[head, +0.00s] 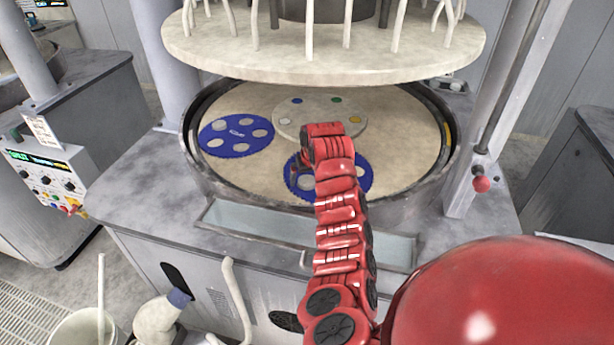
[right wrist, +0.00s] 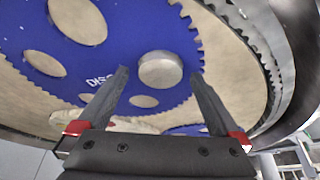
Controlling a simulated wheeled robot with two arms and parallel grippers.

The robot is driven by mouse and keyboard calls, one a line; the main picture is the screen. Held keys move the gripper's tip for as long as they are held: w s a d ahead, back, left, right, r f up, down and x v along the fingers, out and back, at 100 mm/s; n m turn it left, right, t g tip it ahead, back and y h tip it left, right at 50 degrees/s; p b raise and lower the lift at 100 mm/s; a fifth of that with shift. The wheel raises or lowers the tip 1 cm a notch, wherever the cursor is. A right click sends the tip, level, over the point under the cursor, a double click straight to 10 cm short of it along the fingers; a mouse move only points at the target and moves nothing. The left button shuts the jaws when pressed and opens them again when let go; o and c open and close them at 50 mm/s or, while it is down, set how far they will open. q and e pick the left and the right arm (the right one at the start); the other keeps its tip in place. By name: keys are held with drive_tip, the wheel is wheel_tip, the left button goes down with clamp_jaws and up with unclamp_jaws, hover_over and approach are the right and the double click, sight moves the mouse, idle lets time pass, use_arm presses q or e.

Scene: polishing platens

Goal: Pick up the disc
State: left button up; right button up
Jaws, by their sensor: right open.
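A small round silver-grey disc (right wrist: 160,70) sits near the toothed edge of a blue carrier (right wrist: 130,30) in the right wrist view. In the head view the disc (head: 306,183) shows pale on the near blue carrier (head: 362,178), which my right arm partly covers. My right gripper (right wrist: 160,74) is open, with one finger to each side of the disc in the picture. I cannot tell whether the fingers touch it. In the head view the right gripper (head: 301,166) is over the left part of that carrier, its fingers mostly hidden. My left gripper is not in view.
A second blue carrier (head: 236,136) lies at the left of the beige platen (head: 405,125). A pale hub (head: 290,124) with coloured dots is at the centre. A raised rim (head: 196,168) surrounds the platen, and a large upper plate (head: 320,62) hangs above.

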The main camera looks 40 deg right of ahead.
drive_tip(key=shift+f, duration=0.3)
drive_tip(key=shift+s, duration=0.1)
drive_tip(key=c, duration=1.5)
